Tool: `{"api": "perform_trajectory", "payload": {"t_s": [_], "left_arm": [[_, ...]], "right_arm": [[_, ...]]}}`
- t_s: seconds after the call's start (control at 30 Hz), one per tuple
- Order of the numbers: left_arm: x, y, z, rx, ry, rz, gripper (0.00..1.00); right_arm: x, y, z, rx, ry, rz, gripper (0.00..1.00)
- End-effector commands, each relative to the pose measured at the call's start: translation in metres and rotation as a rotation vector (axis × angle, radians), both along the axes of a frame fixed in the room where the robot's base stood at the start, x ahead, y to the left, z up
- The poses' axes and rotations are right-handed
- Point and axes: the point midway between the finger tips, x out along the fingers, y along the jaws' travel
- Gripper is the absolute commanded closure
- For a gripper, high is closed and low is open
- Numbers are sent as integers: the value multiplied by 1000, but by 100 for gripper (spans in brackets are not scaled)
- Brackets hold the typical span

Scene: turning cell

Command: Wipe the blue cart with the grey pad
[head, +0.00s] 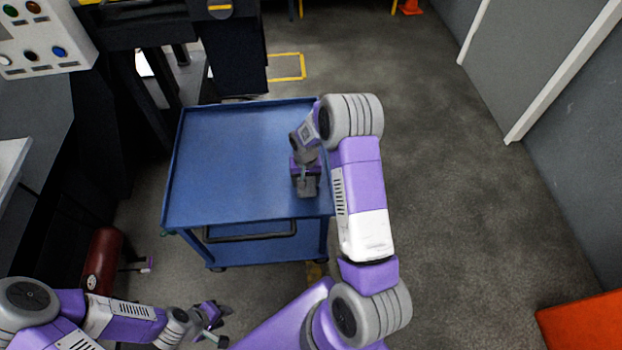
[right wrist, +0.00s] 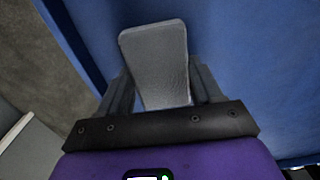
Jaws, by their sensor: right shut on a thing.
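The blue cart (head: 235,150) stands in the middle of the head view, with a bare top tray and a lower shelf. My right gripper (head: 306,180) is over the right part of the tray, near its right edge. It is shut on the grey pad (right wrist: 158,60), which sticks out between its fingers over the blue surface in the right wrist view. I cannot tell whether the pad touches the tray. My left gripper (head: 216,322) is in front of the cart at the lower left, open and empty.
A red cylinder (head: 102,260) stands left of the cart. A dark bench (head: 35,130) and a control panel (head: 40,35) with buttons are at the left. Open grey floor (head: 460,200) lies to the right, with an orange object (head: 585,320) at the lower right.

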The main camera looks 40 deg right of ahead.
Motion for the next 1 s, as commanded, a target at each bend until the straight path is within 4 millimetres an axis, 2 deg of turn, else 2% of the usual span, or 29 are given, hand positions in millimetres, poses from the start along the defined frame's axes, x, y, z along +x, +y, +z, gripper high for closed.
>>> {"api": "perform_trajectory", "payload": {"t_s": [0.2, 0.47, 0.8, 1.0], "left_arm": [[0, 0, -3, 0, 0, 0, 66], [0, 0, -4, 0, 0, 0, 66], [0, 0, -8, 0, 0, 0, 66], [0, 0, -8, 0, 0, 0, 66]], "right_arm": [[11, 18, -3, 1, -1, 3, 60], [16, 26, -3, 1, -1, 3, 60], [29, 49, -6, 3, 1, 2, 60], [29, 51, -7, 4, 1, 2, 60]]}}
